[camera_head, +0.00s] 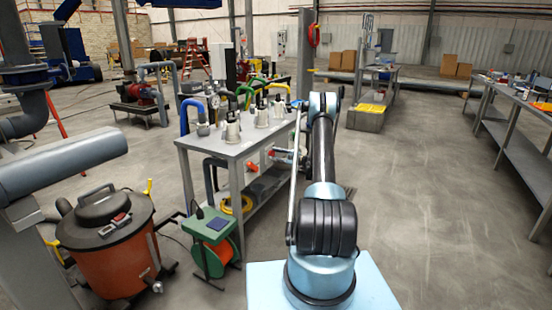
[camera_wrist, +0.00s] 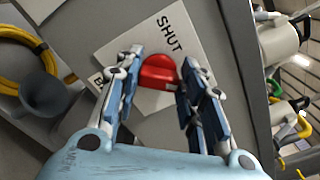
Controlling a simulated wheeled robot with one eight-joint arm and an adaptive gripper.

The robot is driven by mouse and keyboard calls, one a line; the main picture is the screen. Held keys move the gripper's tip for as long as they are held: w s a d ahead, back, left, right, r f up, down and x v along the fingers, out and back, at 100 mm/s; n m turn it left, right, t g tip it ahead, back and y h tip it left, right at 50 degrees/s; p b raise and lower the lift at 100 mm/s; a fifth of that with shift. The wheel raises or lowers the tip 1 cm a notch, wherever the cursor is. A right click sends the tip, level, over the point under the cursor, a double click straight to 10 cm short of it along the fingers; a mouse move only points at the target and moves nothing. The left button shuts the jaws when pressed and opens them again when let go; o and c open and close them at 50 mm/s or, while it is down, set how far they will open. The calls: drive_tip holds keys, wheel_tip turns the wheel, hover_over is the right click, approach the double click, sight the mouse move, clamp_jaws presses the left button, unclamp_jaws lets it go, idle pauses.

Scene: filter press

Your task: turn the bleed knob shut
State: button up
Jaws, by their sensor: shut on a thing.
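The red bleed knob (camera_wrist: 158,73) shows in the wrist view on a pale label plate (camera_wrist: 112,42), fixed to a grey panel. The word SHUT is printed on the plate above and right of the knob. Another marking beginning with B is at the lower left, mostly hidden by a finger. My gripper (camera_wrist: 161,62) has one finger on each side of the knob and is shut on it. The finger pads hide parts of the knob's sides. In the head view my arm reaches to the right side of the grey bench (camera_head: 225,147), and I cannot make out the knob clearly.
White pots (camera_wrist: 279,40) and a yellow hose coil (camera_wrist: 22,50) lie near the panel in the wrist view. An orange drum vacuum (camera_head: 108,250) and a green reel (camera_head: 210,232) stand left of the bench.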

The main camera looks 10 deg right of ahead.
drive_tip(key=n, duration=0.4)
drive_tip(key=shift+s+a+f+n, duration=0.15)
drive_tip(key=shift+a+f+n, duration=0.05)
drive_tip(key=shift+n, duration=0.1)
drive_tip(key=n, duration=0.9)
drive_tip(key=shift+f, duration=0.25)
drive_tip(key=shift+f+n, duration=0.1)
drive_tip(key=shift+n, duration=1.8)
drive_tip(key=shift+c, duration=0.2)
drive_tip(key=shift+o, duration=0.2)
drive_tip(key=o, duration=1)
drive_tip(key=shift+o, duration=0.2)
drive_tip(key=shift+d, duration=0.1)
